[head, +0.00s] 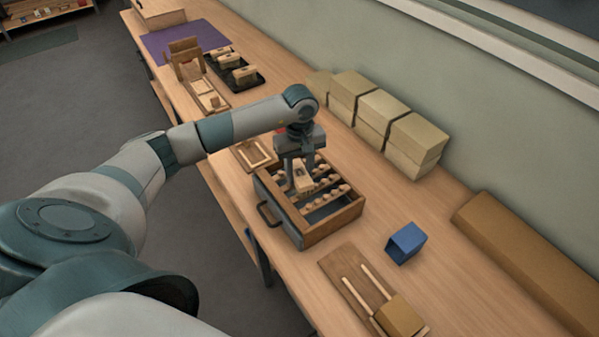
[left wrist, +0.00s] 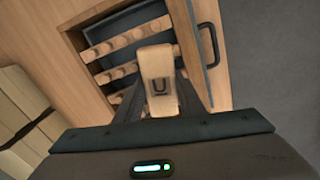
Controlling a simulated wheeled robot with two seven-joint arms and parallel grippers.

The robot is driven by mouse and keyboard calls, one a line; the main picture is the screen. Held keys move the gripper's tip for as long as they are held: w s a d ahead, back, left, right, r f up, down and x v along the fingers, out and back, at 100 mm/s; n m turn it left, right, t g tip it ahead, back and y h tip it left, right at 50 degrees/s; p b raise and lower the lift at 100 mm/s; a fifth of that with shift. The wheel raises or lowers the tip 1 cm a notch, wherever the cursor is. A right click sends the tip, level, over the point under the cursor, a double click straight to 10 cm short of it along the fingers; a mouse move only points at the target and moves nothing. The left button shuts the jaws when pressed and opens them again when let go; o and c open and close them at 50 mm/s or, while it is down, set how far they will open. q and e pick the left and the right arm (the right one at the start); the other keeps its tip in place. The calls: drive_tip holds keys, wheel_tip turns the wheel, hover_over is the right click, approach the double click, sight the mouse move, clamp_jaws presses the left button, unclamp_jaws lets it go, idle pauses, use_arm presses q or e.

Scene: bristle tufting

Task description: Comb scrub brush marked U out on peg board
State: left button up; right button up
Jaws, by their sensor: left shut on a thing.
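The scrub brush marked U (left wrist: 160,75) is a pale wooden block with a dark U on its face. My left gripper (head: 299,183) is shut on it, and it shows between the fingers in the left wrist view. In the head view the brush (head: 304,181) is over the peg board (head: 336,222), a wooden box with a dark inside, rows of wooden pegs and a dark handle on its side. The brush's underside is hidden, so I cannot tell whether its bristles touch the pegs. My right gripper is not in view.
A blue open box (head: 406,243) stands to the right of the peg board. A board with two rods and a block (head: 355,283) lies in front. Stacked tan blocks (head: 385,120) line the wall. A dark tray (head: 236,80) with brushes is farther back.

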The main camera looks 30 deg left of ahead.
use_arm(q)
drive_tip(key=shift+w+d+f+b, duration=0.15)
drive_tip(key=shift+w+d+b, duration=0.15)
drive_tip(key=shift+w+b, duration=0.4)
drive_tip(key=shift+w+d+b, duration=0.25)
drive_tip(key=shift+w+b, duration=0.25)
drive_tip(key=shift+w, duration=0.1)
drive_tip(key=shift+w+d+b, duration=0.25)
drive_tip(key=shift+w+b, duration=0.2)
drive_tip(key=shift+w, duration=0.1)
drive_tip(key=shift+w+d+b, duration=0.4)
drive_tip(key=shift+w+b, duration=0.45)
drive_tip(key=shift+b, duration=0.05)
drive_tip(key=shift+w+d+b, duration=0.35)
drive_tip(key=shift+w+b, duration=0.5)
drive_tip(key=shift+s+f, duration=0.1)
drive_tip(key=shift+s, duration=0.05)
